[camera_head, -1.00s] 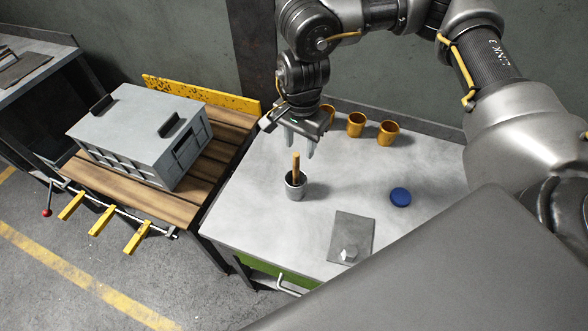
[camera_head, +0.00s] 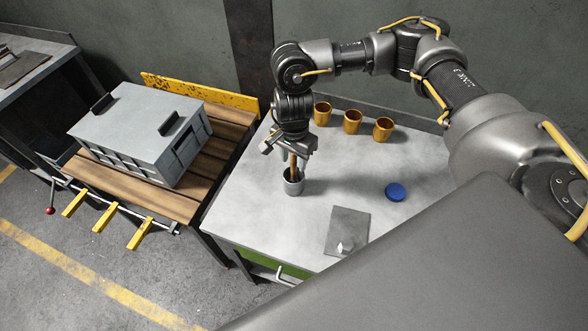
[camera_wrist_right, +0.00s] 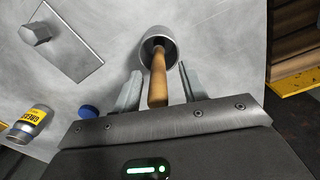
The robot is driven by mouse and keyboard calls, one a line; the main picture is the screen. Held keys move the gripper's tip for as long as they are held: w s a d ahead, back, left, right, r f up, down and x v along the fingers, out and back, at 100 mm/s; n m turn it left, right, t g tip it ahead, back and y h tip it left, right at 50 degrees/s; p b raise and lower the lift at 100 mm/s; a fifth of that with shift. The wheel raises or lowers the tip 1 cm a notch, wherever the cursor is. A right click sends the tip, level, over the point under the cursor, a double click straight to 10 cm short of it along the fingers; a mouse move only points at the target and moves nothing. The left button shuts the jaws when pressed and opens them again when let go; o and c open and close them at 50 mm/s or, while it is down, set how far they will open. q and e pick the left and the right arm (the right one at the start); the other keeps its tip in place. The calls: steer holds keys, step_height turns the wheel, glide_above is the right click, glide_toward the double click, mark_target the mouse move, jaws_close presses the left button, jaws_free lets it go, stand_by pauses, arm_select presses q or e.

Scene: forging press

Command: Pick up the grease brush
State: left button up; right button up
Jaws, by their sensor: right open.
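The grease brush stands handle up in a small metal cup (camera_head: 293,186) near the table's left side. Its wooden handle (camera_wrist_right: 158,80) shows in the right wrist view, running from the cup (camera_wrist_right: 150,55) toward the palm. Its lower end is hidden inside the cup. My right gripper (camera_head: 293,165) is over the cup, pointing down. In the right wrist view its two fingers (camera_wrist_right: 159,88) are open, one on each side of the handle, with visible gaps. My left gripper is not in view.
Several orange cups (camera_head: 352,121) stand along the back of the table (camera_head: 250,220). A blue disc (camera_head: 395,191) and a grey plate with a metal nut-like piece (camera_head: 345,246) lie to the right. A yellow-labelled can (camera_wrist_right: 30,122) shows in the right wrist view. A grey die-like block (camera_head: 140,133) sits left.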

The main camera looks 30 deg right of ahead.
steer(key=shift+s+r, duration=0.1)
steer(key=shift+s, duration=0.05)
steer(key=shift+c, duration=0.6)
jaws_close()
